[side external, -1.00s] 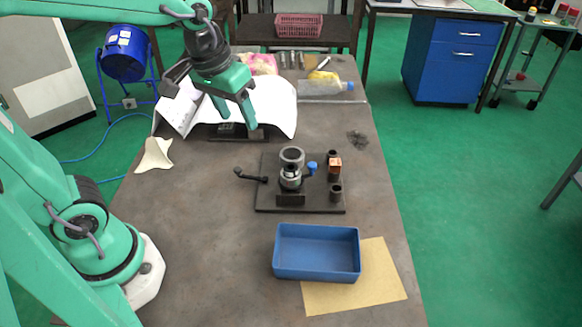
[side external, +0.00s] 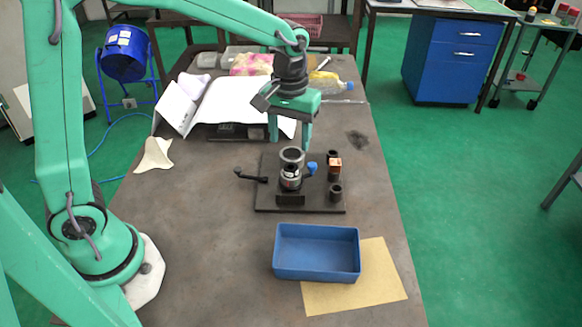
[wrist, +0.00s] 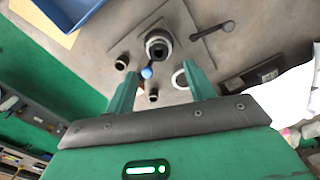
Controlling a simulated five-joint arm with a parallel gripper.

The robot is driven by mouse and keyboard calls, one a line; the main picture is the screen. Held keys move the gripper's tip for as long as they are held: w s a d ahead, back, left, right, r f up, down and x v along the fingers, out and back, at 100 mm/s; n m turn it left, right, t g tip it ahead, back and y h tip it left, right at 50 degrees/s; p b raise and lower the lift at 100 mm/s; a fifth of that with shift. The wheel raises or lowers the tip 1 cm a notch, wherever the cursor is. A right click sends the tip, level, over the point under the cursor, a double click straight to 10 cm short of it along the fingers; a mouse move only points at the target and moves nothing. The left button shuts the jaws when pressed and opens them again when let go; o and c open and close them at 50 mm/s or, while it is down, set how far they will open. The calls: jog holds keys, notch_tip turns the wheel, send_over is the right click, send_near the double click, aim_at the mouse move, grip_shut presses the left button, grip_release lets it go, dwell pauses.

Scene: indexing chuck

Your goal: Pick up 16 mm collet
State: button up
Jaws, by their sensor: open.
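The dark fixture plate (side external: 262,205) carries a round chuck (side external: 291,180), which shows in the wrist view (wrist: 159,45) with a dark centre opening. A larger grey ring (side external: 291,155) stands just behind it; part of it shows near the right finger in the wrist view (wrist: 178,79). Two dark cylindrical posts stand at the plate's right, a near one (side external: 336,193) and a far one (side external: 333,154). I cannot tell which part is the 16 mm collet. My gripper (side external: 291,144) is open and empty, fingers pointing down, above the rear of the fixture; it also shows in the wrist view (wrist: 160,72).
An orange-brown block (side external: 335,168) sits between the posts. A blue tray (side external: 317,275) stands in front, partly on tan paper (side external: 380,285).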

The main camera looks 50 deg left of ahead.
jog(key=shift+d+f, duration=0.15)
jog(key=shift+f, duration=3.75)
jog(key=c, duration=1.1)
jog(key=shift+r, duration=0.15)
jog(key=shift+r, duration=0.55)
jog(key=r, duration=0.3)
jog(key=shift+s+d+r, duration=0.1)
jog(key=shift+s+d, duration=0.1)
jog(key=shift+d, duration=0.05)
jog(key=s+d+r, duration=0.4)
jog(key=s+d, duration=0.1)
jog(key=s+d+r, duration=0.2)
jog(key=d, duration=0.1)
jog(key=shift+s+d+r, duration=0.15)
jog(key=shift+s+r, duration=0.05)
jog(key=shift+r, duration=0.05)
